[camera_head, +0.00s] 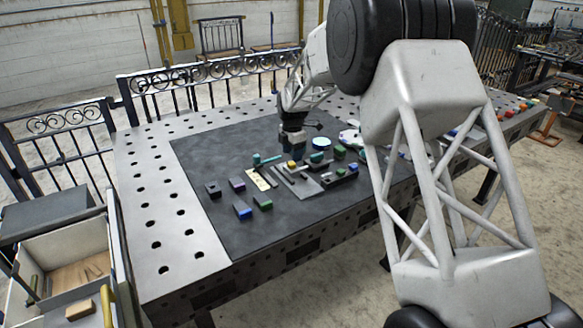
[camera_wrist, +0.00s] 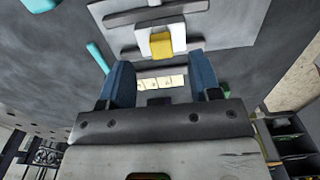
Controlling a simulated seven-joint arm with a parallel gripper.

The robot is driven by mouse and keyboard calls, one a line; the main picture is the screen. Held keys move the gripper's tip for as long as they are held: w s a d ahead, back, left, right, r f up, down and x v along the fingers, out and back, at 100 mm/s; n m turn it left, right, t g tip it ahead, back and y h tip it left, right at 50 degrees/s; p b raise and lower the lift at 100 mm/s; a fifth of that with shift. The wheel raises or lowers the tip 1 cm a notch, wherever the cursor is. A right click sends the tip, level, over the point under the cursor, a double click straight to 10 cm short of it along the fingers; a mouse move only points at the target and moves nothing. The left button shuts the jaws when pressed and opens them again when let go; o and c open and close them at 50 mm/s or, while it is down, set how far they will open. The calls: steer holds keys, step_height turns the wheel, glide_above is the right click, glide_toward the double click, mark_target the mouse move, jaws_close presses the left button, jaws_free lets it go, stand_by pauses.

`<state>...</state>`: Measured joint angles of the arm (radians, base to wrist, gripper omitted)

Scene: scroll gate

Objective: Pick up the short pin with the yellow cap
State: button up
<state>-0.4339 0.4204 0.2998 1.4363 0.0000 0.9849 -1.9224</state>
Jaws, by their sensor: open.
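The yellow cap (camera_wrist: 161,44) shows in the wrist view on a pale piece in a grey slotted fixture, between and just beyond my fingertips. In the head view the yellow cap (camera_head: 292,164) is a small spot just below my gripper (camera_head: 292,152). In the wrist view my gripper (camera_wrist: 161,70) has its two blue fingers spread apart with nothing between them. The pin's shaft below the cap is hidden, so I cannot tell its length. The grey fixture (camera_head: 303,188) lies on the dark mat.
A teal-headed piece (camera_head: 264,159) lies left of my gripper, and a teal rod (camera_wrist: 98,57) shows in the wrist view. A pale plate (camera_head: 262,181), a blue block (camera_head: 243,211) and a green block (camera_head: 263,203) lie nearby. The mat's left side (camera_head: 205,160) is clear.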

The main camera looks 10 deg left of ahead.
mark_target(293, 164)
steer(key=shift+f, duration=2.45)
steer(key=shift+s+d+f, duration=0.1)
